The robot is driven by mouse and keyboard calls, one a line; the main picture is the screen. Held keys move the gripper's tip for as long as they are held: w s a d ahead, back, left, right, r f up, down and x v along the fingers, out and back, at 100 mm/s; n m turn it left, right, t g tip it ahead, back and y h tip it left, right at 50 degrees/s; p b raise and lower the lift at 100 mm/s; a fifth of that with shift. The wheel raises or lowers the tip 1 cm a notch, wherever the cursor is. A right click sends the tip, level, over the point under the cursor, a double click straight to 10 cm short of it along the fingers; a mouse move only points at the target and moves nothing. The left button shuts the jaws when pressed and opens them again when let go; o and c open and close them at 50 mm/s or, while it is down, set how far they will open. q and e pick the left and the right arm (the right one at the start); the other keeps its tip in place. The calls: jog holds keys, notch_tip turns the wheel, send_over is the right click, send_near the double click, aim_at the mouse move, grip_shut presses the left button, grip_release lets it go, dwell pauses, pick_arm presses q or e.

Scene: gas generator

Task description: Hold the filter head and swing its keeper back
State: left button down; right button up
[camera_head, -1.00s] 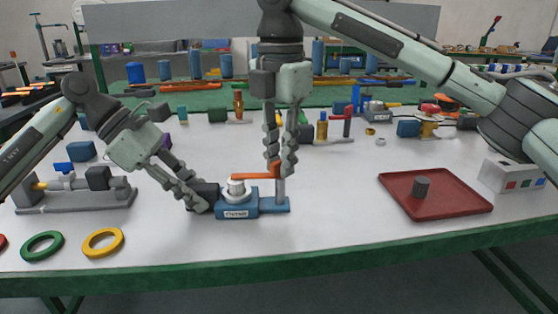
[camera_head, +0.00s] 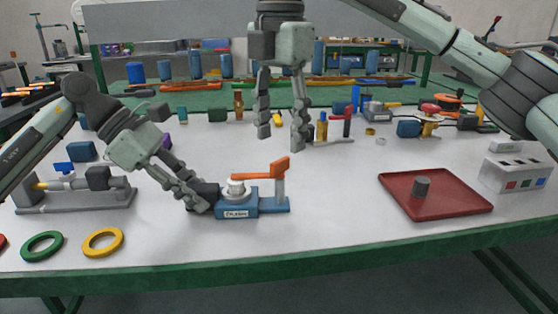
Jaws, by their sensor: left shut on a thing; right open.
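The filter head (camera_head: 238,208) is a blue block with a white label and a round white cap on top. It sits on the white table near the front middle. Its keeper (camera_head: 266,172) is an orange bar. The bar reaches from over the cap to a grey post on the right end of the blue base. My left gripper (camera_head: 205,202) is shut on the dark part at the filter head's left side. My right gripper (camera_head: 282,138) is open and empty, raised above and behind the keeper and apart from it.
A red tray (camera_head: 455,207) holding a small dark cylinder lies to the right. A white box (camera_head: 515,174) with coloured squares stands beyond it. Green (camera_head: 42,246) and yellow (camera_head: 103,242) rings and a valve assembly (camera_head: 75,190) are at left. The table between filter head and tray is clear.

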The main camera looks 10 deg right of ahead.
jog(key=shift+r, duration=1)
pick_arm(q)
jog(key=c, duration=1.2)
grip_release()
